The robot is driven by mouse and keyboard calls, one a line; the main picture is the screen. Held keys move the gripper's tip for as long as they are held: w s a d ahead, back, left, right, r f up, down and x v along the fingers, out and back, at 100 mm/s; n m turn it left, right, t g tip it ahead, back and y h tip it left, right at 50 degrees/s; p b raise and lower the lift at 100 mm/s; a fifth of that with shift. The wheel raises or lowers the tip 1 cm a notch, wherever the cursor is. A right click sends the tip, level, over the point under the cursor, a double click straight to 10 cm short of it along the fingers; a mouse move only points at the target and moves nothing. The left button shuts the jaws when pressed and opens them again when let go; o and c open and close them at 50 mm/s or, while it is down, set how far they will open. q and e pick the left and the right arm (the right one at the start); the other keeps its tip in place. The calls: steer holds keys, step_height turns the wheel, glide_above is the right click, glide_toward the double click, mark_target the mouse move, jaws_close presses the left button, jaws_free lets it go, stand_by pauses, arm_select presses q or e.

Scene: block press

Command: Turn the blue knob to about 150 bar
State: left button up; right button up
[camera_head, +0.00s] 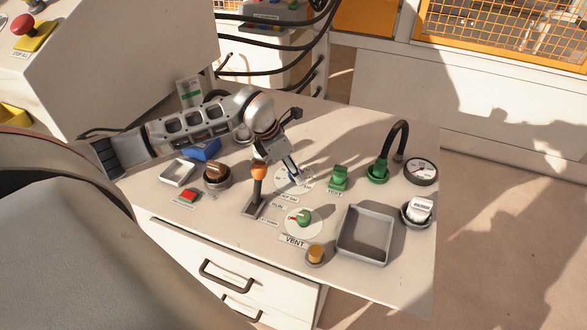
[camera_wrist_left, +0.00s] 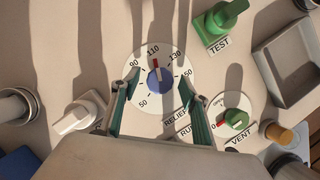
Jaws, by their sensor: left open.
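The blue knob (camera_wrist_left: 160,79) sits on a round white dial (camera_wrist_left: 143,100) marked from 50 upward in the left wrist view. Its red pointer is at about the 110 mark. In the head view, the dial (camera_head: 281,184) is partly hidden by my left gripper (camera_head: 297,178), which points down over it. In the left wrist view, the open fingers of my left gripper (camera_wrist_left: 162,92) are on either side of the knob's near side. I cannot tell whether they touch it. My right gripper is not in view.
The green VENT knob (camera_head: 304,217), the orange-topped lever (camera_head: 259,173) and the green TEST handle (camera_head: 339,178) stand close around the dial. A grey tray (camera_head: 343,257) is at the right front. A gauge (camera_head: 421,171) is at the far right.

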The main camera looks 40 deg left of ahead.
arm_select(q)
steer(key=c, duration=1.1)
